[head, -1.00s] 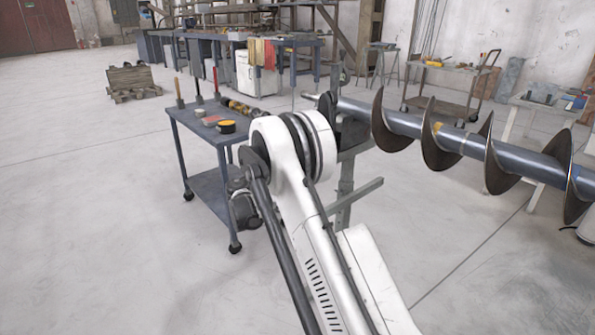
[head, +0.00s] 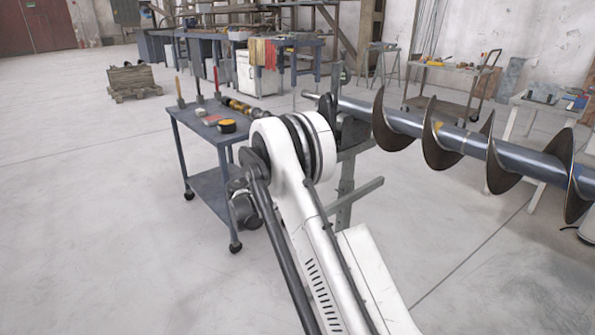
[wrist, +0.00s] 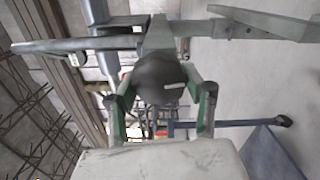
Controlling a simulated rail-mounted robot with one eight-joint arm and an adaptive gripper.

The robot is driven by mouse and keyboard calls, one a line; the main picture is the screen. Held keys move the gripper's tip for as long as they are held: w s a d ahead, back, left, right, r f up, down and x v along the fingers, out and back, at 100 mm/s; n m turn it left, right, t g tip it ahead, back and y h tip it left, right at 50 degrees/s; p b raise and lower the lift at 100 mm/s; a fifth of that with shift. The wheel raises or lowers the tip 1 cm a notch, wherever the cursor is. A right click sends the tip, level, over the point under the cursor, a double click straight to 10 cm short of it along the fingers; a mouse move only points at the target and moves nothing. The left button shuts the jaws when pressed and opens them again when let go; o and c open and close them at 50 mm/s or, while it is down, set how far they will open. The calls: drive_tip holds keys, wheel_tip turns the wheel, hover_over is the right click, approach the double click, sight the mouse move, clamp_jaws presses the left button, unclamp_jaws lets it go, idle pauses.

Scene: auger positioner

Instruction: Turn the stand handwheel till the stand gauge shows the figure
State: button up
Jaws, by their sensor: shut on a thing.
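In the wrist view my gripper (wrist: 161,100) has its two green-and-grey fingers on either side of a dark round part, which looks like the stand handwheel (wrist: 158,76). It is shut on this part, and a pale short bar shows on the part's face. The grey stand (wrist: 157,36) rises behind it with its cross members. In the head view the stand (head: 346,190) is partly hidden behind my white arm, and my gripper and the handwheel cannot be made out. No readable figure shows; a small pale plate on the stand's beam (wrist: 75,59) is too small to identify.
A long auger (head: 460,138) with broad flights lies across the right side, its end at the stand. A blue-grey tool trolley (head: 200,133) stands close left of my arm. Benches and another trolley (head: 440,105) stand at the back. The floor at left is free.

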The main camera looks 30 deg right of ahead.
drive_tip(key=n, duration=0.4)
drive_tip(key=shift+f, duration=0.15)
drive_tip(key=n, duration=0.4)
drive_tip(key=shift+s+n, duration=0.15)
drive_tip(key=shift+n, duration=0.15)
drive_tip(key=shift+n, duration=0.3)
drive_tip(key=o, duration=1.2)
drive_tip(key=shift+c, duration=0.2)
drive_tip(key=shift+a, duration=0.1)
drive_tip(key=v, duration=1.1)
drive_tip(key=shift+a, duration=0.35)
drive_tip(key=shift+f, duration=0.1)
